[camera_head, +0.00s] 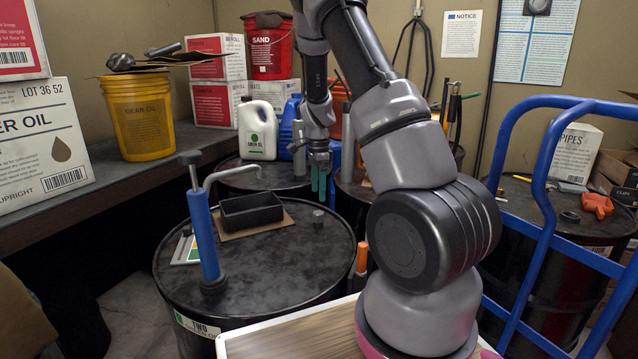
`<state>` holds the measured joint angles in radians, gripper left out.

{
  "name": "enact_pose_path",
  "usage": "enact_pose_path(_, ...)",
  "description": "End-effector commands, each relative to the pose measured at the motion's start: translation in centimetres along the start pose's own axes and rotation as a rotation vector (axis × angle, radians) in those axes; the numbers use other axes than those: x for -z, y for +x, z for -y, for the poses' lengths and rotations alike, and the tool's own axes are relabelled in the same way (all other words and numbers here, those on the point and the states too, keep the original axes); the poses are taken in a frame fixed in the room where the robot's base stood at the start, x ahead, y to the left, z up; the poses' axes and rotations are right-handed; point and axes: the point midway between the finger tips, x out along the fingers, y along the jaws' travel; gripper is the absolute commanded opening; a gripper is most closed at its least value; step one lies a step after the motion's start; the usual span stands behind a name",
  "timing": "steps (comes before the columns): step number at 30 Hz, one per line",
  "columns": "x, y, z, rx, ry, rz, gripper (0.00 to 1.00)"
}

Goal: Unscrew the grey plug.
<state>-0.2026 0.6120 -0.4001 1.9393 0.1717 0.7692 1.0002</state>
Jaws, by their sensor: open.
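A small grey plug (318,217) stands upright on the right part of the black lid of the front oil drum (262,262), which is labelled "TWO". My gripper (318,182) hangs pointing down above the plug, with green fingers. The fingers are open and empty, and a visible gap separates them from the plug. Whether the fingers are exactly over the plug is hard to tell from this angle.
The same lid carries a blue hand pump (203,240) with a grey spout and a black tray (251,211) on cardboard. Behind stand a white jug (257,130) and a blue jug (291,118). A blue hand truck (545,200) stands at right.

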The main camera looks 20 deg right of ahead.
Motion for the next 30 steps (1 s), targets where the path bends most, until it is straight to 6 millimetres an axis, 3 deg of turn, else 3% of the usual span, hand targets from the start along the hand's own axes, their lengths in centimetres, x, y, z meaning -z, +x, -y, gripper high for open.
enact_pose_path(12, 0.0, 7.2, -0.1, -0.003, -0.001, 0.001, 0.78)
enact_pose_path(18, 0.0, 8.8, -0.1, -0.001, -0.001, 0.001, 0.78)
enact_pose_path(27, 0.0, 9.0, 0.0, 0.000, -0.001, 0.001, 0.78)
enact_pose_path(28, 0.0, 9.0, 0.0, 0.000, -0.002, 0.001, 0.74)
enact_pose_path(30, 0.0, 9.0, 0.0, 0.000, -0.002, 0.001, 0.47)
